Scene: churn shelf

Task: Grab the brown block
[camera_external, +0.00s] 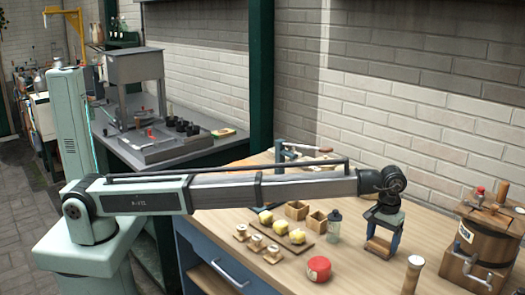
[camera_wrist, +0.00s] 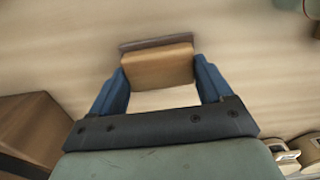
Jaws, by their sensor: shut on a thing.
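The brown block (camera_external: 378,246) is between the blue fingers of my gripper (camera_external: 381,243), low over the right part of the wooden table. In the wrist view the block (camera_wrist: 158,66) spans the space between the two fingers of my gripper (camera_wrist: 160,72), and they are shut on it. A darker strip shows along the block's far edge. I cannot tell whether the block touches the table.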

